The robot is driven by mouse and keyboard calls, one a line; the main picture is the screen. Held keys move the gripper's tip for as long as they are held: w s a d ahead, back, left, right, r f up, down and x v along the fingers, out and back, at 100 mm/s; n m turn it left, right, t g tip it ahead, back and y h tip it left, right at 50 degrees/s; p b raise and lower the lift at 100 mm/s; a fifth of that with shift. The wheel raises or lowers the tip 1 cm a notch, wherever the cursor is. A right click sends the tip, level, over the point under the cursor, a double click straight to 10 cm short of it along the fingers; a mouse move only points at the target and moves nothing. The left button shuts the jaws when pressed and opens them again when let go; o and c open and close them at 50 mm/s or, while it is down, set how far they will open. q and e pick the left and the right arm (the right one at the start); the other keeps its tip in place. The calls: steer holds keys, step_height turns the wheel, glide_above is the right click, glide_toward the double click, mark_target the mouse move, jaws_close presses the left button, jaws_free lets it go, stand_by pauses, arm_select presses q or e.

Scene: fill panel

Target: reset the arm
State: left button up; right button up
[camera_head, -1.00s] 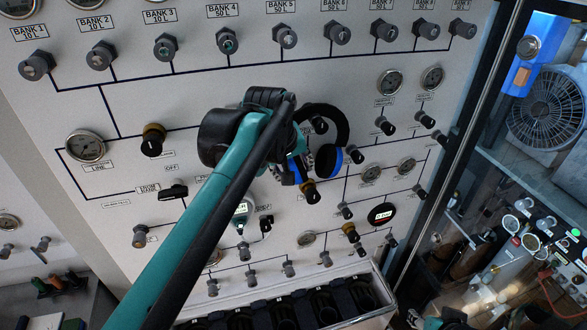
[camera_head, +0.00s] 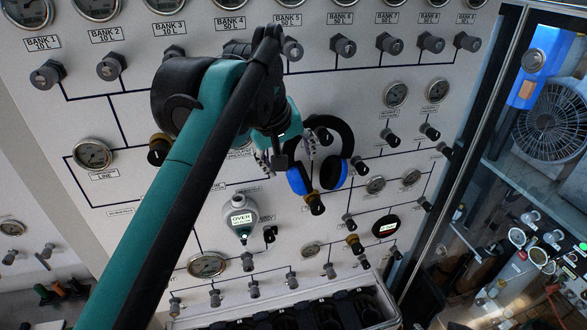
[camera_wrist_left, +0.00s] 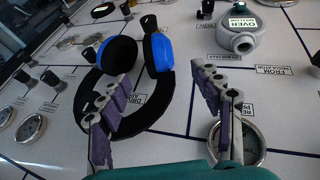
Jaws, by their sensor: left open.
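My left arm, teal and black, comes in from the lower left of the head view and reaches up in front of the panel. My left gripper (camera_head: 285,158) hangs at its end, partly hidden by the wrist, beside the blue and black headphones (camera_head: 327,172). The headphones (camera_wrist_left: 122,52) show just beyond the left finger. I cannot tell whether that finger touches them. My right gripper is not in view.
The upright fill panel (camera_head: 110,195) carries gauges, knobs and bank valves. A grey meter reading OVER (camera_head: 240,218) sticks out below the gripper and shows in the wrist view (camera_wrist_left: 238,30). A slotted black rack (camera_head: 290,316) stands at the bottom; a glass door frame (camera_head: 455,165) stands right.

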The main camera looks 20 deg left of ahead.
arm_select(q)
steer(key=s+f+m+b, duration=0.2)
steer(key=s+f+b, duration=0.2)
steer(key=f+b, duration=0.6)
steer(key=s+f+m+t+b, duration=0.1)
steer(key=s+f+m+b, duration=0.2)
steer(key=f+b, duration=0.7)
steer(key=s+f+m+b, duration=0.2)
steer(key=s+f+b, duration=0.4)
steer(key=f, duration=3.2)
steer(key=b, duration=0.4)
steer(key=shift+s+d+m+b, duration=0.2)
steer(key=shift+d+m+b, duration=0.1)
steer(key=shift+b, duration=0.05)
steer(key=shift+f, duration=0.1)
